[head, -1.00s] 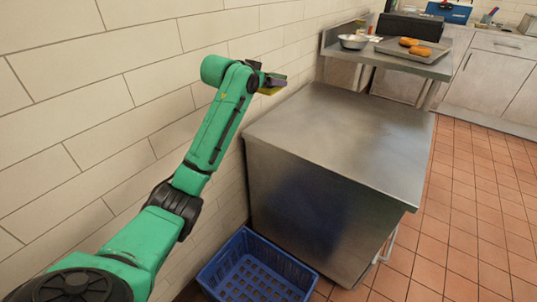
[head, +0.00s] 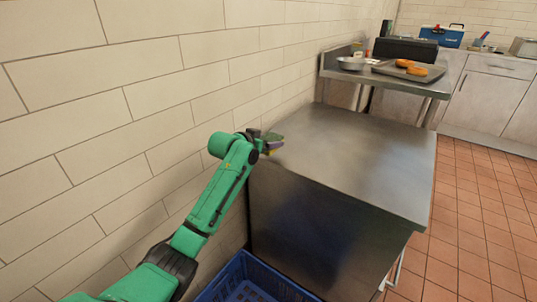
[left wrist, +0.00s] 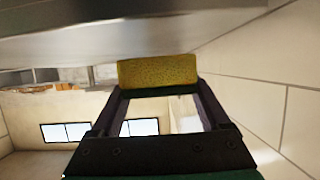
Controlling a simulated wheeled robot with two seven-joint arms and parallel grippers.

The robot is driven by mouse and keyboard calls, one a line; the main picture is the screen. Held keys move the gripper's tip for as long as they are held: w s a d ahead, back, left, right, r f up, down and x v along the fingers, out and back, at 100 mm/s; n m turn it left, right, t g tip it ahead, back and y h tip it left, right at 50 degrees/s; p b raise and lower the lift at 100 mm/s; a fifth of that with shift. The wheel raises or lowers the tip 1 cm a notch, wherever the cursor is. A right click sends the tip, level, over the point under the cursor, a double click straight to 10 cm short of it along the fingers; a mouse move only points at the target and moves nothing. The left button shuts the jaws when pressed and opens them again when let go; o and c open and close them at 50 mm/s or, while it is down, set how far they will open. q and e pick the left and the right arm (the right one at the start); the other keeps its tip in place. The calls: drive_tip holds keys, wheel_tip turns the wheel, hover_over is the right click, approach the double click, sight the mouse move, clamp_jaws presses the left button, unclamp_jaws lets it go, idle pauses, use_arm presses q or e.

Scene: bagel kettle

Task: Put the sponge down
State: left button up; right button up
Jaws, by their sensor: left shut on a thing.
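The sponge (head: 273,151) is yellow and green and shows small in the head view, at the tip of my left gripper (head: 268,143). In the left wrist view the sponge (left wrist: 158,71) fills the gap between the fingertips of the left gripper (left wrist: 158,88), which is shut on it. The gripper is at the left, wall-side edge of the steel table (head: 350,155). I cannot tell whether the sponge touches the tabletop. My right gripper is not in view.
The tabletop is bare. A blue crate (head: 236,272) stands on the floor below its near left side. Behind are a metal bowl (head: 351,63) and a tray (head: 432,76) with bagel-like items. The tiled wall (head: 110,130) runs close on the left.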

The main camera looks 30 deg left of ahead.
use_arm(q)
wheel_tip(320, 180, down, 3)
drive_tip(key=shift+f+p, duration=0.1)
drive_tip(key=shift+p, duration=0.25)
drive_tip(key=shift+f, duration=0.3)
drive_tip(key=o, duration=1.1)
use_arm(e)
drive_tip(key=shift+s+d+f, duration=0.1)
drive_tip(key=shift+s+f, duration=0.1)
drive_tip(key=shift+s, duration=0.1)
use_arm(q)
drive_tip(key=shift+o, duration=0.2)
